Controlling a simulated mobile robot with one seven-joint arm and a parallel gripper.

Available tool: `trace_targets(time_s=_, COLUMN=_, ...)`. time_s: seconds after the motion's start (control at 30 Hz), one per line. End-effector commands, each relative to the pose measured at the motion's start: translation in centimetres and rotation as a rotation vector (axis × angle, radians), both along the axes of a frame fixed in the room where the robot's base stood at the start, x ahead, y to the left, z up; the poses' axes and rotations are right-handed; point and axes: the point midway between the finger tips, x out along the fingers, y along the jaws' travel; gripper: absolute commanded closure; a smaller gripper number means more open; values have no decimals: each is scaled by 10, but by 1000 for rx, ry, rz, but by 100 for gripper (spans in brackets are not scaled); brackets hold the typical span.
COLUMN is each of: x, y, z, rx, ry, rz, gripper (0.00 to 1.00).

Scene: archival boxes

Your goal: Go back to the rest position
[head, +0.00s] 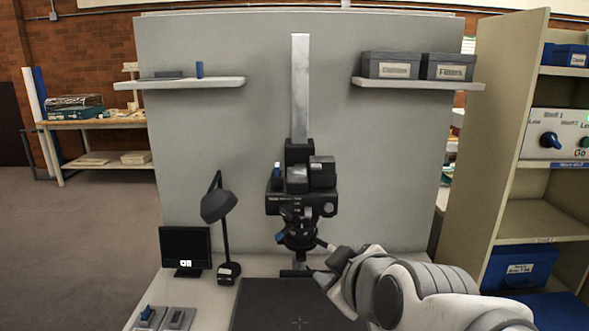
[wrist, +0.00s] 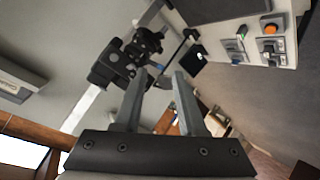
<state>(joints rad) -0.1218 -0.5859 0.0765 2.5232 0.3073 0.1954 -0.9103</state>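My gripper (wrist: 160,74) shows in the wrist view with its two grey fingers apart and nothing between them. In the head view my arm reaches in from the lower right, and my gripper (head: 307,259) is in front of the lower part of a black camera unit (head: 302,203) on an upright grey column (head: 300,90). The fingers are hard to make out there against the dark parts. The camera unit also shows in the wrist view (wrist: 112,64), beyond the fingertips. I cannot tell whether they touch it.
A desk lamp (head: 219,205) and a small monitor (head: 186,249) stand left of the camera unit. Switch boxes (head: 177,319) lie at the front left. A dark mat (head: 280,305) lies below. Shelves (head: 180,83) with boxes (head: 390,66) hang behind; a tall shelf unit (head: 511,130) stands at right.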

Motion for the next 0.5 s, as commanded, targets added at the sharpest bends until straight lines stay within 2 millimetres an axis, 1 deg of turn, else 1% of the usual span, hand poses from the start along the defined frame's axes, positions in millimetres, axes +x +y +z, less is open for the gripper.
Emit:
trace_targets(time_s=0.1, x=-25, y=-19, z=-15, rx=120, ry=164, rz=-128, gripper=60)
trace_targets(time_s=0.27, x=-67, y=-50, z=-34, rx=260, ry=378, rz=-369, gripper=60)
trace_targets(time_s=0.43, x=-119, y=-87, z=-48, rx=379, ry=563, rz=-708, gripper=60)
trace_targets(time_s=0.47, x=-116, y=-84, z=-24, rx=375, ry=560, rz=-691, gripper=60)
trace_targets(time_s=0.5, x=-115, y=-84, z=-10, rx=374, ry=558, rz=-685, gripper=60)
